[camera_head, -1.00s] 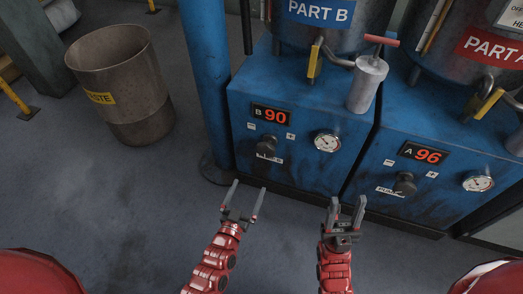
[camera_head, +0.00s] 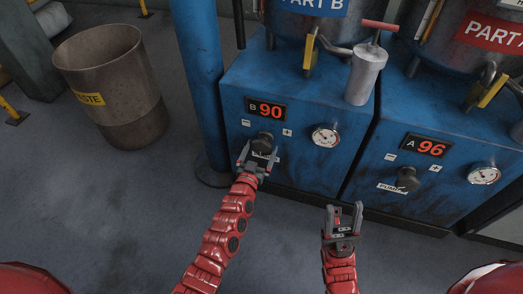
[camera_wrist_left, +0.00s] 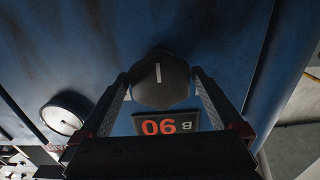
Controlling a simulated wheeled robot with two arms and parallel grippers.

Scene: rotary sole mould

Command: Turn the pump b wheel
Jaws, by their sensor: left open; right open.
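The pump B wheel (camera_head: 262,143) is a dark knob on the front of the blue pump B cabinet (camera_head: 300,168), below a display reading B 90 (camera_head: 265,109). My left gripper (camera_head: 257,157) is open right at the knob and partly covers it and its label. In the left wrist view the knob (camera_wrist_left: 160,80) shows a white mark and sits between the tips of the open fingers; I cannot tell if they touch it. My right gripper (camera_head: 343,217) is open and empty, in front of the cabinets and low over the floor.
A gauge (camera_head: 325,136) is right of the knob. The pump A cabinet (camera_head: 435,195) with its own dark knob (camera_head: 407,179) stands to the right. A blue pipe (camera_head: 196,80) rises at the left, and a waste bin (camera_head: 113,90) stands beyond it.

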